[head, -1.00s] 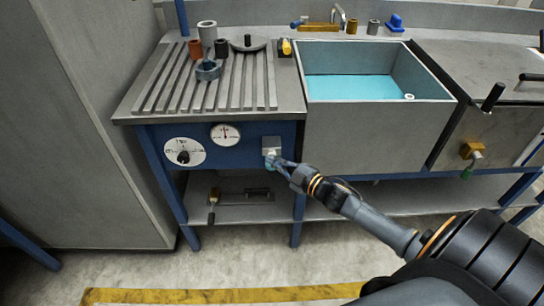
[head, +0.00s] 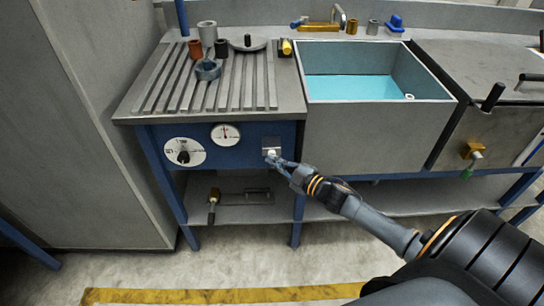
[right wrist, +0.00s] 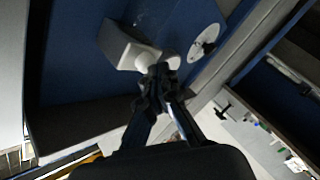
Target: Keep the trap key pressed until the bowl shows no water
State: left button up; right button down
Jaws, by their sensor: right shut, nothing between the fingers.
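The trap key (head: 271,143) is a small grey block with a white rounded knob on the blue front panel, left of the bowl. It also shows in the right wrist view (right wrist: 120,45). My right gripper (head: 270,159) is shut and empty, its fingertips at the white knob. In the right wrist view the fingertips (right wrist: 158,72) appear to touch the knob, but how far it is pressed I cannot tell. The bowl (head: 375,130) is a grey sink, with blue-green water (head: 350,88) across its floor and a small white ring at its right. My left gripper is not in view.
A white dial (head: 184,152) and a gauge (head: 225,134) sit on the panel left of the key. A ribbed drainboard (head: 165,85) above holds several cups. A lower shelf (head: 235,213) carries a tool. A lidded grey unit (head: 485,70) stands to the right.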

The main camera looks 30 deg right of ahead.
jog(key=shift+s+a+p, duration=0.45)
jog(key=shift+s+p, duration=0.1)
jog(key=shift+s, duration=0.25)
jog(key=s+a, duration=0.1)
jog(key=s+p, duration=0.1)
jog(key=s, duration=0.1)
jog(key=s+a+p, duration=0.1)
jog(key=shift+s+a, duration=0.15)
jog(key=shift+a, duration=0.2)
jog(key=shift+f, duration=0.1)
